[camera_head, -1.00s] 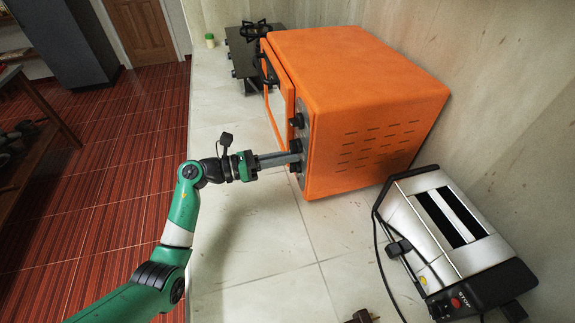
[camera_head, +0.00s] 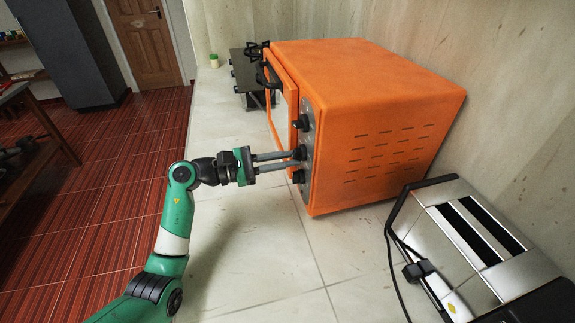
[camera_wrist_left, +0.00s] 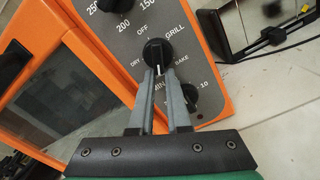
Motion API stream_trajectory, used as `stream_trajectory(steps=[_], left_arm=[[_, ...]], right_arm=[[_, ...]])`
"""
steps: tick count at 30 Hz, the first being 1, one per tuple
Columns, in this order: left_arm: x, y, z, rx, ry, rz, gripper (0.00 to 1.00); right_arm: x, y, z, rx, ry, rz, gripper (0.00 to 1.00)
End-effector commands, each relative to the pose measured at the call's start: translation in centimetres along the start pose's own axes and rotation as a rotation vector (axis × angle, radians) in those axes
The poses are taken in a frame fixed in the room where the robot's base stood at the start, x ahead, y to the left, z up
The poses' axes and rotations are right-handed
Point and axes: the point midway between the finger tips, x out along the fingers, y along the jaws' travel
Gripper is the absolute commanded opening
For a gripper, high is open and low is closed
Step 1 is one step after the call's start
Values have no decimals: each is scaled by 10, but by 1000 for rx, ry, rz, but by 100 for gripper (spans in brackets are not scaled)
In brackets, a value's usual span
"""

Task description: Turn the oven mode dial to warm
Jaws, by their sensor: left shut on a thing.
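The orange oven (camera_head: 385,115) stands on the counter with its dials on a grey panel facing left in the head view. The mode dial (camera_wrist_left: 157,51) is the black middle knob, with OFF above it and GRILL and BAKE to its right in the left wrist view. A label on its left is partly readable; no WARM label is clear. My left gripper (camera_head: 294,158) reaches the panel, its two grey fingers (camera_wrist_left: 161,73) shut on the mode dial. The dial's lower part lies between the fingertips. My right gripper is not in view.
A temperature dial (camera_head: 299,125) sits above the mode dial and a timer dial (camera_wrist_left: 183,94) below it, close to the fingers. A toaster (camera_head: 475,240) with a cord stands at lower right. A stove (camera_head: 245,75) is behind the oven. The counter at front is clear.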

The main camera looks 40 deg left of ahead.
Motion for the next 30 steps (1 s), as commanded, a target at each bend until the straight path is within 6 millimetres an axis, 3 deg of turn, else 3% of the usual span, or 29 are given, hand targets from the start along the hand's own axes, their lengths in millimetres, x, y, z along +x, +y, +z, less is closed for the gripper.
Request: stream_trajectory(steps=[1,17,18,25,26,30], left_arm=[[0,3,13,25,-27,3,0],[1,4,14,51,-28,2,0],[1,4,14,51,-28,1,18],[1,3,12,47,-25,0,60],[1,3,12,47,-24,0,64],[1,2,10,44,-21,-1,64]], right_arm=[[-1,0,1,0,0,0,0],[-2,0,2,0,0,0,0],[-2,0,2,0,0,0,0],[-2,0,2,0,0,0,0],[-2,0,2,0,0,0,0],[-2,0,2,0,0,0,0]])
